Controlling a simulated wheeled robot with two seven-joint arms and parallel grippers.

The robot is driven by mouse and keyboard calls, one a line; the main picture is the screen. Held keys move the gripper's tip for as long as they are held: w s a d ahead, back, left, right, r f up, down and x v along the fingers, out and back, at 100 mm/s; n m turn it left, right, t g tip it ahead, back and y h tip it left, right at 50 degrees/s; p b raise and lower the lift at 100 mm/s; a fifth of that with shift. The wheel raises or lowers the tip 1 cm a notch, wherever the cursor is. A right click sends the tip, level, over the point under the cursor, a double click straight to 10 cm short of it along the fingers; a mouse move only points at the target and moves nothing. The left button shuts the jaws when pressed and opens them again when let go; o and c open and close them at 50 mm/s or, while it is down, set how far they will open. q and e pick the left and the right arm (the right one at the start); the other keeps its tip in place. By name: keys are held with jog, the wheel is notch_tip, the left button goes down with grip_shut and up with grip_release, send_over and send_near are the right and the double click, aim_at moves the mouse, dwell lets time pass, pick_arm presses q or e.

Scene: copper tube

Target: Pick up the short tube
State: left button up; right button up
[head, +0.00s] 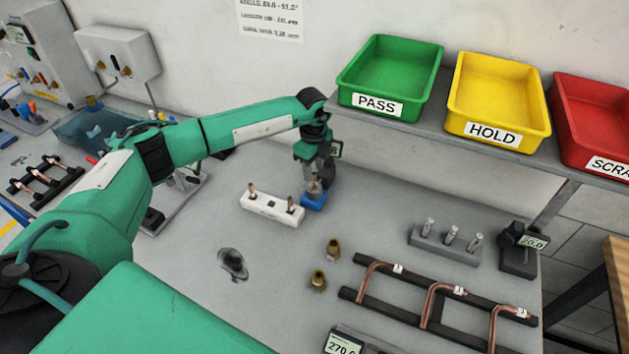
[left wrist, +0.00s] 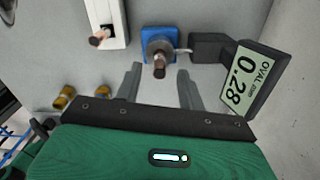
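A short copper tube (left wrist: 159,68) stands upright in a round grey fitting on a blue gauge base (left wrist: 145,36). In the head view the blue base (head: 313,203) sits at the back of the bench, right of a white block. My left gripper (left wrist: 159,88) is open, with one finger on each side of the tube in the wrist view; no contact shows. In the head view the left gripper (head: 314,180) hangs over the blue base and partly hides the tube. Two more copper tubes stand in the white block (head: 272,209). My right gripper is not in view.
The gauge display (left wrist: 246,82) reads OVAL 0.28 beside the gripper. A shelf with green (head: 390,75), yellow (head: 498,95) and red (head: 597,120) trays overhangs at the right. Brass fittings (head: 333,248) and a black rack (head: 430,303) of bent copper tubes lie in front.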

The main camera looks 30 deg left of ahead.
aim_at(314, 173)
pick_arm(q)
notch_tip(314, 173, down, 3)
jog(key=shift+s+d+r+p, duration=0.1)
jog(key=shift+p, duration=0.7)
jog(key=shift+f, duration=0.45)
grip_shut()
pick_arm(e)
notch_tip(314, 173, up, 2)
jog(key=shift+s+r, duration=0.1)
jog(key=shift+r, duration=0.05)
pick_arm(q)
jog(key=shift+r, duration=0.2)
